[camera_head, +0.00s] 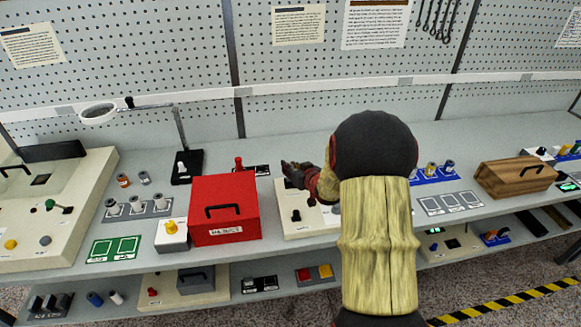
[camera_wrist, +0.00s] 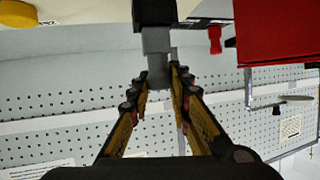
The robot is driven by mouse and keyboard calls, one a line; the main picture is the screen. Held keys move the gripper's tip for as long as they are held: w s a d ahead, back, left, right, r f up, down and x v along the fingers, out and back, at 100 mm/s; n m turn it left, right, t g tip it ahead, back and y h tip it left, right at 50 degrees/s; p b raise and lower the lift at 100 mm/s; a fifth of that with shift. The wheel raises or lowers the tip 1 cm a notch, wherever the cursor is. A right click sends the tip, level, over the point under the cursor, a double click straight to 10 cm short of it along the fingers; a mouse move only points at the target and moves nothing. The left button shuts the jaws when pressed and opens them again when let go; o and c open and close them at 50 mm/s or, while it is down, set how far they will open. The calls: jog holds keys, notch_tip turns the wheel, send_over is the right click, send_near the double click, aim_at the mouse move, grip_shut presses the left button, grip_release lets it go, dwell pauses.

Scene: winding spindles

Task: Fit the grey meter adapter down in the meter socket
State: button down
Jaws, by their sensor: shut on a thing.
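My gripper (camera_wrist: 158,82) is shut on a grey stepped piece (camera_wrist: 157,42), which I take to be the meter adapter. A darker block (camera_wrist: 154,12) adjoins its far end at the picture's top; I cannot tell whether it belongs to the piece or stands beyond it. In the head view my gripper (camera_head: 290,172) is over the bench, right of the red box, and the held piece cannot be made out. I cannot pick out the meter socket with certainty; my arm hides part of the bench.
The red box (camera_head: 225,212) stands close left of my gripper. A red-handled part (camera_head: 238,163) stands behind it. A pale panel with black knobs (camera_head: 292,228) lies below my gripper. A wooden box (camera_head: 515,178) stands at the right. The pegboard wall (camera_head: 300,115) closes the back.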

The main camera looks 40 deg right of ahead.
jog(key=shift+f+b, duration=0.65)
jog(key=shift+f, duration=0.45)
jog(key=c, duration=1.6)
grip_release()
jog(key=shift+o, duration=0.2)
jog(key=v, duration=1.2)
